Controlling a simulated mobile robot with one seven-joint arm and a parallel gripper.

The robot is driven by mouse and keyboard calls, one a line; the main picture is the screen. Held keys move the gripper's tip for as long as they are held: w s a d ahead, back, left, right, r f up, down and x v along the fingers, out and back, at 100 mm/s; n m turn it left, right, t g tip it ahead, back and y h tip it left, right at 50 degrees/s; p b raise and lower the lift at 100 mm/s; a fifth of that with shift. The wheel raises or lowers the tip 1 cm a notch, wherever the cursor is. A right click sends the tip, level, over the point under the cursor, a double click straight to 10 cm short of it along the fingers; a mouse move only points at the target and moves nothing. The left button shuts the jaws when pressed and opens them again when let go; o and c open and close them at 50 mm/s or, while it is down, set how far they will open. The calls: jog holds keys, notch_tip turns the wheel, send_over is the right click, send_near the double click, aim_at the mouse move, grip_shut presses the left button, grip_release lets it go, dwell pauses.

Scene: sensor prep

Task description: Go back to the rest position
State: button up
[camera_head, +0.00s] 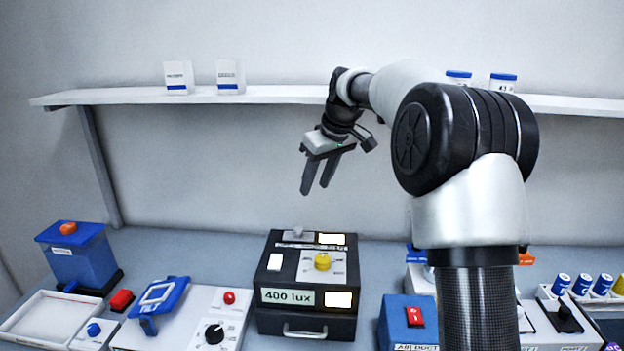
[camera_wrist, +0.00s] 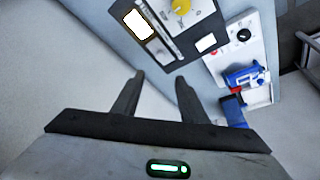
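My gripper (camera_head: 318,190) hangs in the air above the back of the bench, in front of the wall and just below the shelf. Its fingers point down and slightly left. In the wrist view the two dark fingers of my gripper (camera_wrist: 160,85) stand apart with nothing between them. The black box labelled "400 lux" (camera_head: 306,297), with a yellow knob, stands on the bench below my gripper. Its top panel also shows at the top of the wrist view (camera_wrist: 205,22).
A shelf (camera_head: 290,94) with small white boxes runs along the wall. On the bench (camera_head: 180,250), a blue container (camera_head: 78,258), a white tray (camera_head: 45,318) and a blue device (camera_head: 158,300) stand left. A blue box with a red switch (camera_head: 407,320) and blue-capped vials (camera_head: 582,285) stand right.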

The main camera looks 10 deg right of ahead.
jog(key=s+r+m+h, duration=0.15)
jog(key=s+r, duration=0.45)
jog(key=s, duration=0.6)
jog(key=s+d+f+m, duration=0.1)
jog(key=s+f, duration=0.1)
jog(key=s, duration=0.7)
jog(key=s+d+f+m+t, duration=0.1)
jog(key=s+d+f+m, duration=0.1)
jog(key=s, duration=0.7)
jog(key=s+d+f+m+t, duration=0.1)
jog(key=s+f+m, duration=0.1)
jog(key=s, duration=0.7)
jog(key=shift+s+d+f+h, duration=0.25)
jog(key=shift+s+f+h, duration=0.1)
jog(key=shift+h, duration=0.1)
jog(key=shift+a, duration=0.1)
